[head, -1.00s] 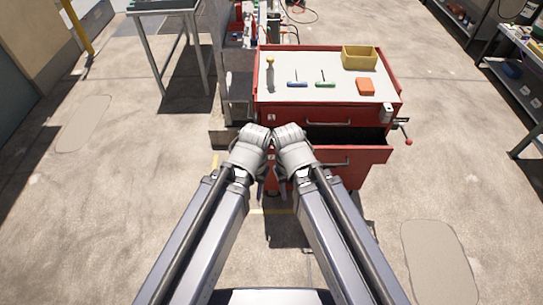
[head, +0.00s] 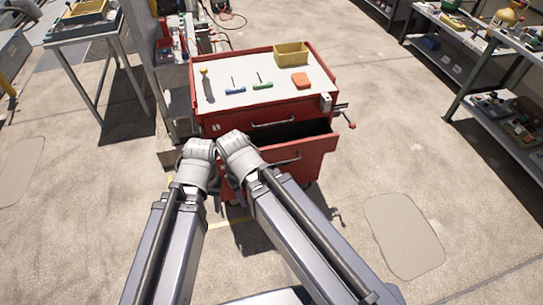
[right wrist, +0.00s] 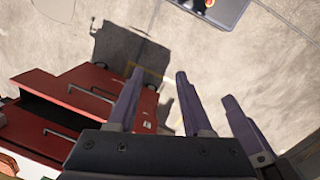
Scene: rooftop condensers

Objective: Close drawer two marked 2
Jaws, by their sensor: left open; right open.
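The red tool cabinet (head: 325,78) stands ahead of me. Its second drawer (head: 300,153) is pulled out, with a dark gap behind its front panel. The drawer above (head: 285,118) is shut. In the right wrist view the open drawer's front (right wrist: 85,92) and handle lie at the left. My left gripper (head: 212,188) is open and low before the cabinet's left front; its fingertips are mostly hidden. My right gripper is beside it, covering the drawer's left end in the head view. Its fingers (right wrist: 157,78) are open and empty in the right wrist view.
On the cabinet top are a yellow bin (head: 291,54), an orange block (head: 301,82) and screwdrivers (head: 263,86). A red-handled vise part (head: 346,118) juts from the right side. A shelf (head: 480,95) stands right, a table (head: 85,32) left. Floor at right is clear.

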